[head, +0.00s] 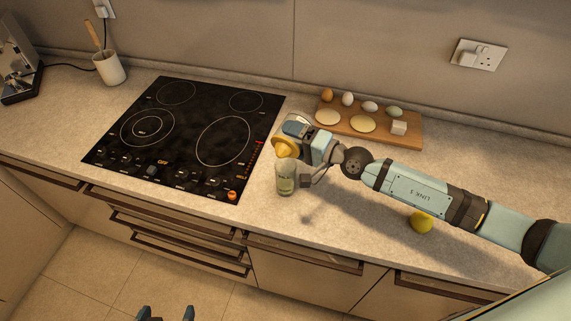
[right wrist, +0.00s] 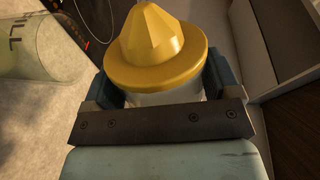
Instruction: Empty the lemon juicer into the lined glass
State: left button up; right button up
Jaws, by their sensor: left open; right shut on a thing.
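The lemon juicer has a yellow ridged cone top (head: 286,147) on a pale body, and it is tipped well over on its side. My right gripper (head: 297,131) is shut around its body; the cone and body also show between the fingers in the right wrist view (right wrist: 155,50). The lined glass (head: 286,178) stands upright on the counter just below the cone. It also shows in the right wrist view (right wrist: 40,42), with fill lettering and pale greenish contents. I cannot tell whether juice is flowing. My left gripper (head: 166,313) is open and empty at the bottom edge, below the counter.
The black hob (head: 185,135) is left of the glass. A wooden board (head: 408,141) with several eggs, discs and a pale block stands behind my right arm. A lemon (head: 421,221) lies at right. A utensil pot (head: 109,68) stands far left. The counter before the glass is clear.

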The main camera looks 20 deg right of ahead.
jog(key=shift+s+a+f+n, duration=0.2)
jog(key=shift+f+n, duration=0.2)
jog(key=shift+n, duration=0.2)
dwell(0.3)
jog(key=shift+s+a+n+p, duration=0.2)
jog(key=shift+n+p, duration=0.3)
jog(key=shift+n, duration=0.3)
dwell(0.5)
jog(key=shift+s+a+n+p, duration=0.25)
jog(key=shift+a+n+p, duration=0.1)
jog(key=shift+n, duration=0.45)
jog(key=shift+s+a+n+p, duration=0.2)
jog(key=shift+n+p, duration=0.15)
jog(key=shift+n, duration=0.45)
dwell(1.3)
dwell(0.8)
